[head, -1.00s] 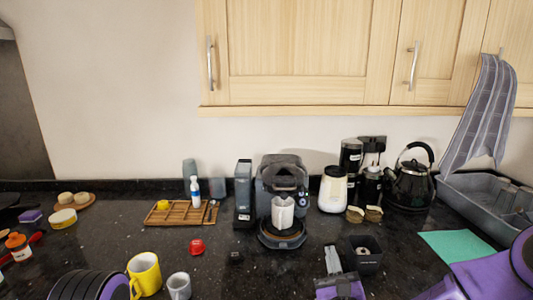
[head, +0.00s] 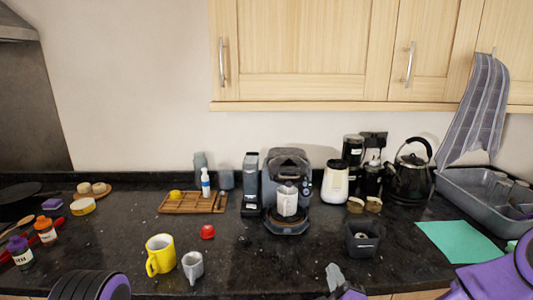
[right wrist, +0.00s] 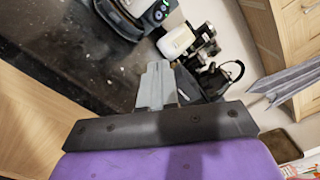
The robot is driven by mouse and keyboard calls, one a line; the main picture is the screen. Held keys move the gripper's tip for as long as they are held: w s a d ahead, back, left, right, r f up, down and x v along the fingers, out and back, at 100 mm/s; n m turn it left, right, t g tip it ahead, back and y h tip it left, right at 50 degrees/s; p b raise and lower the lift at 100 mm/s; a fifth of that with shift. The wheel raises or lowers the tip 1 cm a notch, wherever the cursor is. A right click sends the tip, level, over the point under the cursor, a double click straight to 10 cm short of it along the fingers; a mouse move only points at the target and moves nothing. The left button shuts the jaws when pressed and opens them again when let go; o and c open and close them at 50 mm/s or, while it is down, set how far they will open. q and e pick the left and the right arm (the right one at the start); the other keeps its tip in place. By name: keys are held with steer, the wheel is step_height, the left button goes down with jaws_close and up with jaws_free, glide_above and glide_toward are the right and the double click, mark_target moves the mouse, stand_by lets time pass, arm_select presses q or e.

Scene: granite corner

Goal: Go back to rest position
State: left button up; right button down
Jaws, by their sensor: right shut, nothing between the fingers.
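My right gripper (head: 336,276) is at the bottom edge of the head view, mostly cut off, near the counter's front edge. Its grey fingers (right wrist: 157,86) are together and empty in the right wrist view. My left gripper is out of view; only a dark, ribbed part of my left arm shows at the bottom left. A black coffee machine (head: 287,163) stands at the back of the counter, with a white jug-like container (head: 287,199) on its base. My right gripper is in front of it and apart from it.
Cupboards hang above.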

steer(key=s+d+f+n+g+h+b, duration=0.15)
steer(key=s+f+n+g, duration=0.4)
steer(key=f, duration=0.55)
steer(key=s+d+f+n+g+y, duration=0.1)
steer(key=s+d+f+n+g, duration=0.2)
steer(key=s+f+n, duration=0.55)
steer(key=s+d+f+n+g+h, duration=0.1)
steer(key=s+d+f+g, duration=0.1)
steer(key=s, duration=0.4)
steer(key=s+d+f+n+g+h, duration=0.1)
steer(key=s+d+f+g, duration=0.1)
steer(key=s+d+f, duration=0.2)
steer(key=s+d+f+n+g+h+b, duration=0.1)
steer(key=s+d+f+g, duration=0.1)
steer(key=s+f, duration=0.4)
steer(key=s+d, duration=0.1)
steer(key=s, duration=0.3)
steer(key=shift+f+g, duration=0.35)
